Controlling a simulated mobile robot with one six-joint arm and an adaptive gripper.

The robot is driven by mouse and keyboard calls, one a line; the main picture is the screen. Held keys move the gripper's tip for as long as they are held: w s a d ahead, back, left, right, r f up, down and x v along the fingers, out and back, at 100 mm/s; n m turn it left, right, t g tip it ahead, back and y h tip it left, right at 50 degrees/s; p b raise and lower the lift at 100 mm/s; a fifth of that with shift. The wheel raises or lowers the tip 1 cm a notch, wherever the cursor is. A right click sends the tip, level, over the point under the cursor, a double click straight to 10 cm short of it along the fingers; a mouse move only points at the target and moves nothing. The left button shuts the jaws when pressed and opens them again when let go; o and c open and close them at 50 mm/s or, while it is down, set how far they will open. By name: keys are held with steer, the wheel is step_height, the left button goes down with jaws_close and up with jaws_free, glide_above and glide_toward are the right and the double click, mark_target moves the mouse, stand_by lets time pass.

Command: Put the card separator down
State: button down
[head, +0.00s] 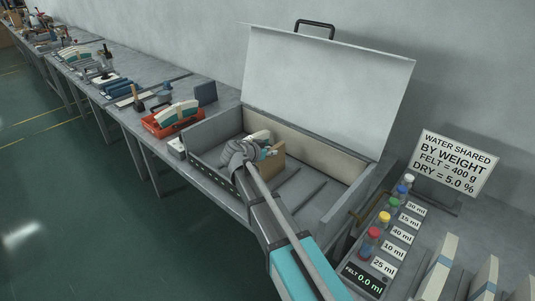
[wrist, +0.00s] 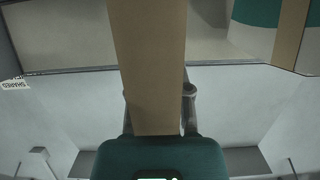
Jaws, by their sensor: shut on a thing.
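The card separator (wrist: 147,60) is a flat tan strip held upright between the fingers of my gripper (wrist: 157,92) in the wrist view. My gripper is shut on it. In the head view my gripper (head: 243,152) is inside the left part of an open grey box (head: 325,193), and a tan card (head: 277,157) shows just right of it. My arm hides part of this area. I cannot tell whether the held card touches the box floor. A second tan strip (wrist: 291,35) stands in the upper right of the wrist view, beside a cream and teal piece (wrist: 256,28).
The box lid (head: 325,85) stands open at the back. The right part of the box floor is clear apart from low ribs. An orange tray (head: 160,130) is on the left bench. Several coloured-cap bottles (head: 385,218) and a sign (head: 457,163) stand at the right.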

steer(key=shift+f, duration=0.15)
steer(key=c, duration=0.5)
jaws_free()
steer(key=shift+c, duration=0.2)
steer(key=shift+r, duration=0.25)
steer(key=p+v, duration=0.5)
steer(key=v, duration=0.7)
steer(key=shift+f, duration=0.15)
